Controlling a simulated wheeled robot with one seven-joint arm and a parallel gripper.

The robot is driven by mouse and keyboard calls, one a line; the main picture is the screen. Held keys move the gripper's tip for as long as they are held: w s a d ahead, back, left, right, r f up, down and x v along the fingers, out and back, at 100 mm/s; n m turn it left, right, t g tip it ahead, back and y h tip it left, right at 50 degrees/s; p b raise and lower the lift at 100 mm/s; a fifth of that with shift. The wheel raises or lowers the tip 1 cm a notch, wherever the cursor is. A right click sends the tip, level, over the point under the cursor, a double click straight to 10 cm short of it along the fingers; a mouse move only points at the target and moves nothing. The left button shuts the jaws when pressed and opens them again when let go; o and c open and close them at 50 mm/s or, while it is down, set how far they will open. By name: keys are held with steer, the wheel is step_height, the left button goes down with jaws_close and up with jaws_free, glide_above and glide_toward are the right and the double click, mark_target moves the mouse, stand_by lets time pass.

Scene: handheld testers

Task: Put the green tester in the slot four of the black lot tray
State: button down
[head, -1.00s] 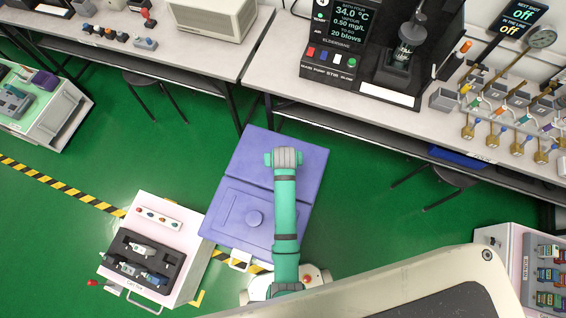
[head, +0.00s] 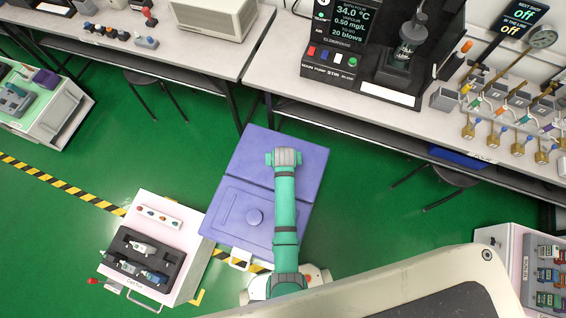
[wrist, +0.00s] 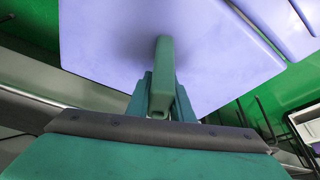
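The black lot tray (head: 178,262) lies on a pale pink cart at the lower left of the head view. Several white and grey testers, one with blue (head: 154,278), lie in it; slot numbers are too small to read. In the wrist view my gripper (wrist: 160,98) has its teal fingers on either side of a narrow dull-green body, which I take as the green tester (wrist: 164,65). It looks shut on it, with a purple surface close behind. In the head view my gripper is hidden under my raised arm, right of the tray.
A purple panelled surface (head: 240,185) lies under my arm, between it and the cart (head: 190,225). Benches (head: 330,95) with equipment line the back. Another cart with a rack of testers (head: 548,275) stands at the right.

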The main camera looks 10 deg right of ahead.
steer(key=shift+r, duration=0.1)
steer(key=shift+r, duration=0.6)
steer(key=s+a+r, duration=0.4)
steer(key=s+r, duration=0.7)
steer(key=s, duration=0.2)
steer(key=shift+s+r, duration=0.2)
steer(key=shift+r, duration=0.1)
